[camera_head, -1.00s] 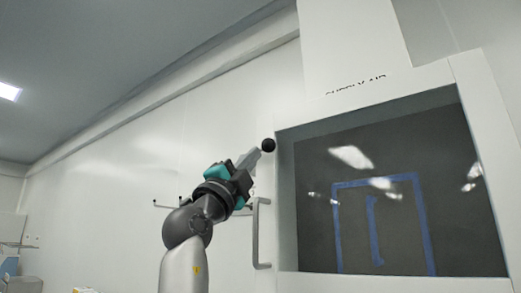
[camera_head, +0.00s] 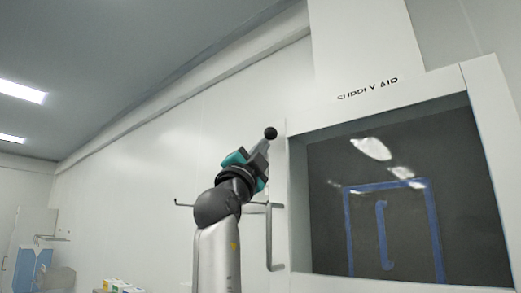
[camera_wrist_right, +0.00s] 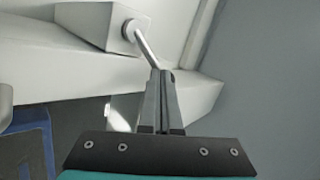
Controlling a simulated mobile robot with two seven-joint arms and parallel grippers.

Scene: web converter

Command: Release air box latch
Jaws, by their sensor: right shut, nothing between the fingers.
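The air box (camera_head: 296,215) is a white housing with a dark recessed window, on the right of the head view. The black ball knob (camera_head: 270,133) of what looks like its latch shows at its upper left edge. My right gripper (camera_head: 263,147) is raised just below the knob, shut and empty. In the right wrist view its fingertips (camera_wrist_right: 161,73) meet the end of a metal latch rod (camera_wrist_right: 146,48) that comes from a round pivot (camera_wrist_right: 131,29). Whether they touch it I cannot tell. My left gripper is out of view.
A long vertical handle (camera_head: 269,240) stands on the air box's left side, close to my right arm. A thin wall-side bar (camera_head: 195,205) runs behind the arm. Small boxes (camera_head: 118,286) lie at the lower left. The space left of my arm is open.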

